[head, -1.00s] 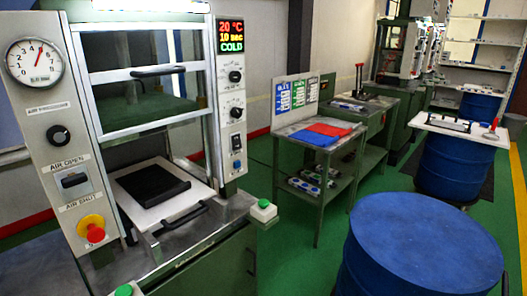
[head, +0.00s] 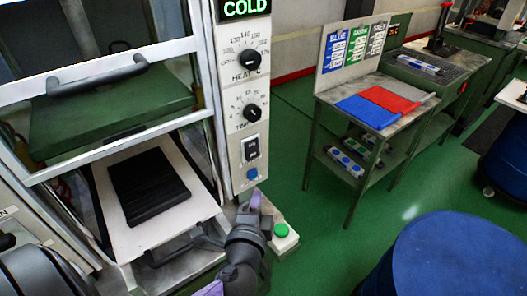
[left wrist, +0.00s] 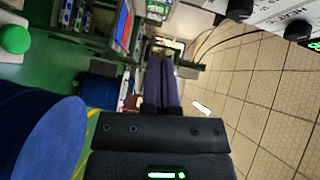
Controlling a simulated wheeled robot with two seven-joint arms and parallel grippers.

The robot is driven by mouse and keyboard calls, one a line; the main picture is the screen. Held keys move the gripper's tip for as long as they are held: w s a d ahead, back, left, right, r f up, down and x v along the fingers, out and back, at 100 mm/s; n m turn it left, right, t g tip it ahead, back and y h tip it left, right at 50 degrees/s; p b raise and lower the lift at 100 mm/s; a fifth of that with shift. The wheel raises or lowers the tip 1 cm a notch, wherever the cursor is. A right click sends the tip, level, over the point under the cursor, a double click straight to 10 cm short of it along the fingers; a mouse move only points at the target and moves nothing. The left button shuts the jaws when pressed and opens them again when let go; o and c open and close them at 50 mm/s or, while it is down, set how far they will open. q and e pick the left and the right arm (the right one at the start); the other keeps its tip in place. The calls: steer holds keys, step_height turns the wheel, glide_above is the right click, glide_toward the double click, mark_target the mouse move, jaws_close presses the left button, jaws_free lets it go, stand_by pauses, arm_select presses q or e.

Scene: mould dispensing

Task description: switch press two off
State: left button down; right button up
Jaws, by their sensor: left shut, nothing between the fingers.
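The press in front of me has a tall light control panel (head: 232,120). The panel bears a display reading COLD (head: 246,8), a heat dial (head: 250,58), a time dial (head: 251,112), a dark rocker switch (head: 251,148) and a blue button (head: 252,174). I cannot tell the rocker's position. My left gripper (head: 256,196) has its purple fingers shut and empty, pointing up just below the blue button; contact is not clear. The fingers also show in the left wrist view (left wrist: 160,85), with panel knobs (left wrist: 298,30) at upper right. My right gripper is not seen.
A green button box (head: 281,231) stands right of my left gripper. A black mould (head: 148,187) lies on the press's white plate (head: 113,222). A side table with blue and red mats (head: 390,99) and a blue drum (head: 455,255) stand to the right; green floor lies between.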

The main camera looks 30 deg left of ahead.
arm_select(q)
glide_toward(257, 153)
steer(key=w+d, duration=0.1)
steer(key=w, duration=0.3)
steer(key=shift+w+a+f+b, duration=0.15)
steer(key=shift+w+a, duration=0.3)
steer(key=shift+a, duration=0.4)
steer(key=shift+w+a+f+b, duration=0.15)
steer(key=shift+w+a, duration=0.3)
steer(key=shift+a, duration=0.35)
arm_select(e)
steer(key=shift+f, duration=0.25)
